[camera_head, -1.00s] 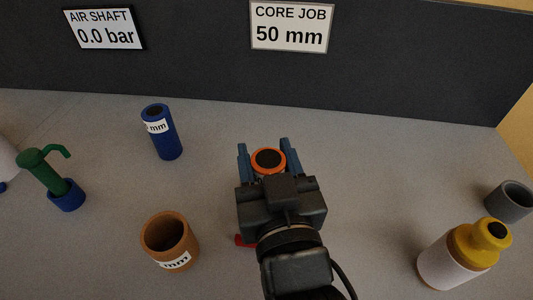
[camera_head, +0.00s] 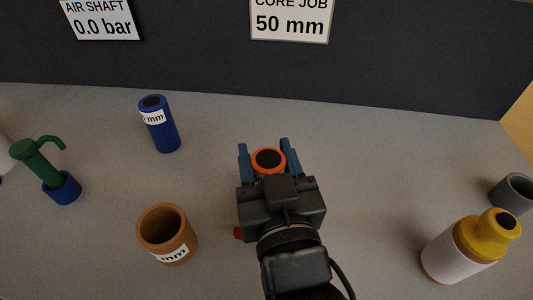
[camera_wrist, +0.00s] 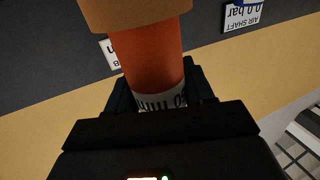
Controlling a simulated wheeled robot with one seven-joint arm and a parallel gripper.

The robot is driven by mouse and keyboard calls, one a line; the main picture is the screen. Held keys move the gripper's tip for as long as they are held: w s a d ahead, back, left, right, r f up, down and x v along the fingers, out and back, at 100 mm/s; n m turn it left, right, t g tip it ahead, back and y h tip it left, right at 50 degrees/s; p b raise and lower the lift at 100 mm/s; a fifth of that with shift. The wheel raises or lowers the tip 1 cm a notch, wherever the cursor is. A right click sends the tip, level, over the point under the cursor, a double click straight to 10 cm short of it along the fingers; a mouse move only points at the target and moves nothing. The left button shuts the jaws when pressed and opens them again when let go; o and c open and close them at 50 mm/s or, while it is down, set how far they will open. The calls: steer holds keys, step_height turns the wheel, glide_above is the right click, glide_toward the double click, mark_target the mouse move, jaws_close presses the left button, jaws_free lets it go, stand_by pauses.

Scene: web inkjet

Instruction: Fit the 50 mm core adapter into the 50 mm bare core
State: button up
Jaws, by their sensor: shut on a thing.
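My gripper (camera_head: 264,158) is shut on an orange cylinder with a dark top, the core adapter (camera_head: 268,160), above the table. In the wrist view the orange adapter (camera_wrist: 148,62) stands between the fingers, with a white label partly reading "50 mm" near them. A wider tan rim shows at its far end. A brown open tube (camera_head: 167,232), which looks like the bare core, stands upright on the table to the left of my gripper, apart from it. Its label shows only "mm"; the number is hidden.
A blue labelled cylinder (camera_head: 158,124) stands behind the brown tube. A green tool in a blue cup (camera_head: 63,189) is at left. A yellow-topped bottle (camera_head: 463,250) and a grey ring (camera_head: 512,194) are at right. Something red shows beside my wrist. Signs read 0.0 bar and 50 mm.

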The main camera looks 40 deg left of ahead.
steer(key=shift+f+b, duration=1.15)
steer(key=shift+f, duration=0.6)
steer(key=o, duration=1.2)
steer(key=shift+s+d, duration=0.1)
steer(key=shift+d, duration=0.05)
steer(key=v, duration=0.7)
steer(key=shift+d+b, duration=0.15)
steer(key=shift+b, duration=0.25)
steer(key=shift+s, duration=0.2)
